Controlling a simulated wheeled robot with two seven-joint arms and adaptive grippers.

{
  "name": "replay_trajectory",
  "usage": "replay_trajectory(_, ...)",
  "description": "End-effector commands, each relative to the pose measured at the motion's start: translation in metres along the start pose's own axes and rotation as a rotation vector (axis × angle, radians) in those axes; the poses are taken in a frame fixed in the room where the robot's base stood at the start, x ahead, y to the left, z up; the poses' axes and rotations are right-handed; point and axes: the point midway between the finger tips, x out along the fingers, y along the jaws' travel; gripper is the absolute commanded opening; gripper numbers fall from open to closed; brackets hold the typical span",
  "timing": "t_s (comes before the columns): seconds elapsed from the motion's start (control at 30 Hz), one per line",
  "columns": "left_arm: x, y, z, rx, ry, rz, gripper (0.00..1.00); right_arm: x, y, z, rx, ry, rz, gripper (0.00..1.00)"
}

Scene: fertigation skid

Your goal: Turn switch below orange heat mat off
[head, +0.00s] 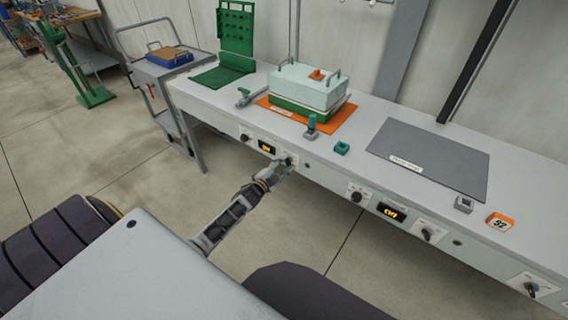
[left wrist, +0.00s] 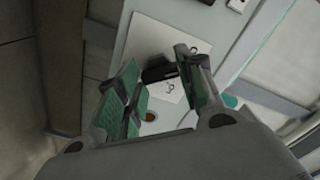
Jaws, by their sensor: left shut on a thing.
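The orange heat mat (head: 343,122) lies on the bench, with a pale green and dark green box (head: 307,88) on it. Below it on the bench's front face is a switch with a black knob on a white plate (head: 291,155). My left gripper (head: 284,167) is at this switch and partly hides it. My right gripper is not in view.
Left along the front face are a lit display (head: 266,147) and another knob (head: 246,138). To the right are more knobs (head: 356,196) and a second display (head: 392,212). A grey mat (head: 440,155) lies on the bench. A cart (head: 170,75) stands left; the floor in front is clear.

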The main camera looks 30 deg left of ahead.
Motion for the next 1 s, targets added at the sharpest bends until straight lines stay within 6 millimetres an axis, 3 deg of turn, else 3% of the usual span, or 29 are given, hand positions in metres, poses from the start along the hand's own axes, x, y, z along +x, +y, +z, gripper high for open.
replay_trajectory(0.3,0.000,0.000,0.001,-0.121,-0.003,0.001,0.14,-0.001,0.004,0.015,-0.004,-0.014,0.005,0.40)
replay_trajectory(0.77,-0.001,0.001,0.001,-0.136,-0.002,0.001,0.14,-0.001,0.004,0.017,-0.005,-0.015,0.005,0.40)
replay_trajectory(0.8,-0.001,0.001,0.001,-0.136,-0.002,0.001,0.42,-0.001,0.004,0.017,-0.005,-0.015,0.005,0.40)
replay_trajectory(0.93,0.000,0.001,0.001,-0.135,-0.002,0.001,0.59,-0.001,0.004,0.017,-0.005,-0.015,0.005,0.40)
replay_trajectory(1.0,0.000,0.001,0.001,-0.135,-0.002,0.001,0.59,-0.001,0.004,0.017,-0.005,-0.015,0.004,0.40)
